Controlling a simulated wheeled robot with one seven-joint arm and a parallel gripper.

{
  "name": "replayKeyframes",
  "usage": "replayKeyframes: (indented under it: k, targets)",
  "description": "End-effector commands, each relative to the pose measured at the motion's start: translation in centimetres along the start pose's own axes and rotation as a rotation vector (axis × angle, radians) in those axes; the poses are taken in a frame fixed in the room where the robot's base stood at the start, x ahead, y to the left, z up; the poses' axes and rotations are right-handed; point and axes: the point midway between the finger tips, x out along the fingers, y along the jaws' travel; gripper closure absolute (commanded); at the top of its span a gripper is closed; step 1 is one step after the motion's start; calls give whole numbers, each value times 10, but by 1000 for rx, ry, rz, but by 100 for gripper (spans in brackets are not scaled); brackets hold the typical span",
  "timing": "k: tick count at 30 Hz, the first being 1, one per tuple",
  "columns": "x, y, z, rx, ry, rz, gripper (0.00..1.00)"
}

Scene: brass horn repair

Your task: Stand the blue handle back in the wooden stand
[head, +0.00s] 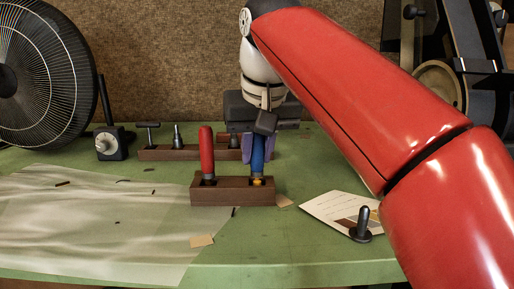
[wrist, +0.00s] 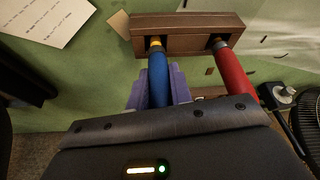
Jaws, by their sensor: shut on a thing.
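The wooden stand (head: 225,193) is a dark brown block on the green bench. The red handle (head: 207,150) stands upright at its left end. The blue handle (head: 257,153) is upright at its right end, and its yellow collar (head: 257,181) sits at the stand's right opening. My gripper (head: 258,146) comes down from above with purple fingers shut on the blue handle. In the wrist view the fingers (wrist: 158,88) flank the blue handle (wrist: 158,72), and its collar meets the stand (wrist: 190,20). The blue handle's lower end is hidden.
Behind stands a longer wooden rack (head: 185,154) with dark tools. A paper card (head: 325,208) and a black upright knob (head: 363,225) lie to the right. A fan (head: 35,75) is at far left, and a pale cloth (head: 95,225) covers the left bench.

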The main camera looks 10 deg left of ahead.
Motion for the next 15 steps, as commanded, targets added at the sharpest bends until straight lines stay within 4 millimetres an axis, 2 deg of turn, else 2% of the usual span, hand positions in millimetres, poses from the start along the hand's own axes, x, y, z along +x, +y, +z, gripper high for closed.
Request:
replayKeyframes:
  k: [2, 3, 8, 15]
  targets:
    - [2, 0, 1, 0, 1, 0, 100]
    - [1, 0, 1, 0, 1, 0, 75]
    - [1, 0, 0, 0, 1, 0, 54]
    - [1, 0, 0, 0, 0, 0, 54]
